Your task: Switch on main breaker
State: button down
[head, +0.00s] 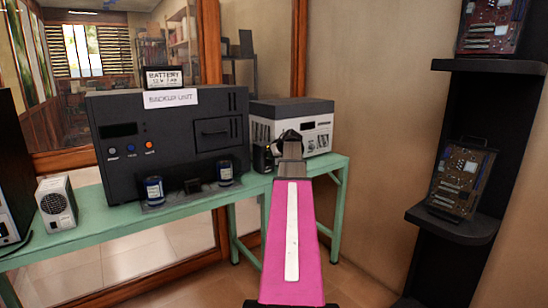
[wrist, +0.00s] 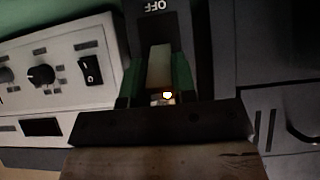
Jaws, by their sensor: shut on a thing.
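The main breaker shows in the wrist view as a dark upright housing (wrist: 148,28) marked OFF at its top. Below the marking is a pale lever-like piece (wrist: 159,65) with green beside it. A small bright spot glows at the base of the piece. In the head view my gripper (head: 288,141) is at the front of the bench's right part, close to a white and dark unit. My arm hides most of the breaker there, and the lever's exact tilt is unclear.
A black backup unit (head: 180,118) stands left of my gripper, with two dark blue cylinders (head: 154,188) before it. The white and dark unit (head: 318,132) is just behind and right. All stand on a green bench (head: 105,217). A black shelf (head: 470,225) is at right.

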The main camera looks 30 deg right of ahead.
jog(key=c, duration=0.9)
grip_release()
jog(key=v, duration=1)
jog(key=shift+s+r, duration=0.25)
jog(key=shift+r, duration=0.05)
jog(key=shift+s, duration=0.1)
